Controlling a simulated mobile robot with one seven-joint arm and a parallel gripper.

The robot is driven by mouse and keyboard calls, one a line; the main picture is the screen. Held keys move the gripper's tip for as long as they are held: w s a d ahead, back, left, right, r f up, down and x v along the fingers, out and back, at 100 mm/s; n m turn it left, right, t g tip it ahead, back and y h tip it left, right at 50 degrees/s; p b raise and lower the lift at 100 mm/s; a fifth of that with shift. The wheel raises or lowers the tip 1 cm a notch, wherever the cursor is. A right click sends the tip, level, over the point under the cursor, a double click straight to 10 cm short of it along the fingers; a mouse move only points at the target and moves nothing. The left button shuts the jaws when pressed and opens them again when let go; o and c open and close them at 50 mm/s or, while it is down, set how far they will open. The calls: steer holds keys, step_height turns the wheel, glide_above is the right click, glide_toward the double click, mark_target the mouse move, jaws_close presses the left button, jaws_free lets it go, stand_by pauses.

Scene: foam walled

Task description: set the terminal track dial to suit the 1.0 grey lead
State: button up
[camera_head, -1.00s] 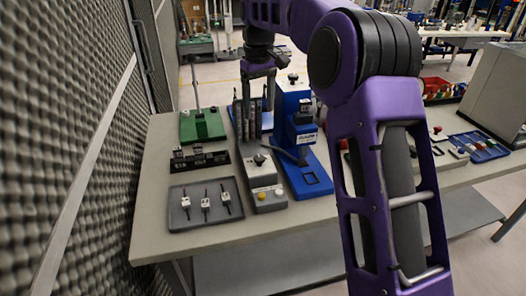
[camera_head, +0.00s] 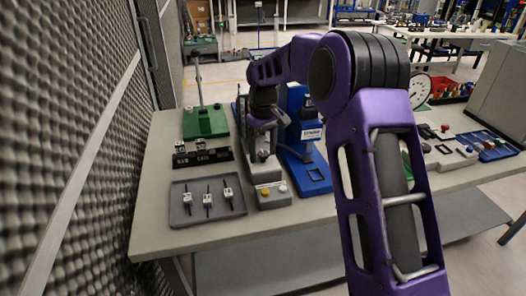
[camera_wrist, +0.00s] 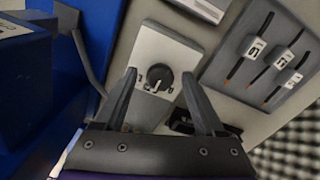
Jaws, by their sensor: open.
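The track dial (camera_wrist: 158,78) is a round black knob with a white pointer mark on a pale plate (camera_wrist: 172,45) with printed figures, in the wrist view. The pointer is toward the near side; its exact setting is too small to read. My gripper (camera_wrist: 158,75) is open, its two fingers on either side of the knob; I cannot tell whether they touch it. Three leads with white tags lie in a grey tray (camera_head: 180,217); I cannot tell which is the 1.0 grey.
A blue press (camera_head: 306,140) stands just right of the grey unit, and its blue side (camera_wrist: 60,130) is close in the wrist view. A black block rack (camera_head: 203,158) and a green stand (camera_head: 205,122) are to the left. A foam wall (camera_head: 70,130) bounds the left.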

steer(key=shift+c, duration=0.4)
jaws_close()
steer(key=shift+r+m, duration=0.1)
steer(key=shift+m, duration=0.3)
steer(key=m+p, duration=0.2)
steer(key=m, duration=0.1)
steer(key=shift+m, duration=0.3)
steer(key=shift+m+p, duration=0.6)
steer(key=shift+m, duration=1.6)
steer(key=shift+o, duration=0.4)
jaws_free()
